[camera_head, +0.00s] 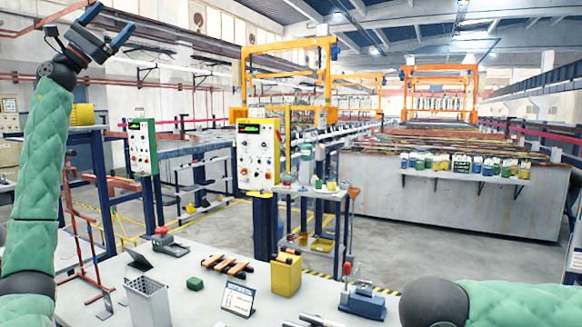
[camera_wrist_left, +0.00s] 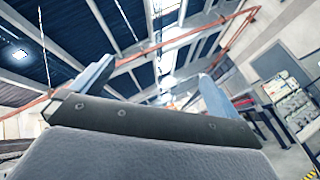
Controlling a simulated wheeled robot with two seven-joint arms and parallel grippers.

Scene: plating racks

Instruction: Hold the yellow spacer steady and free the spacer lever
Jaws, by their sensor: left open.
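A yellow block-like piece (camera_head: 286,275), with a darker top, stands upright on the table; it is the only yellow piece I see there, but I cannot tell if it is the spacer. A blue device with an upright red-knobbed lever (camera_head: 362,300) sits to its right, and a grey device with a red knob (camera_head: 165,243) sits at the back left. I cannot tell which lever is the spacer's. My left gripper (camera_head: 108,24) is raised high at the upper left, open and empty, far from the table. Its spread blue fingers (camera_wrist_left: 152,84) show against the roof in the left wrist view. My right gripper is out of view.
My right arm covers the lower right corner.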

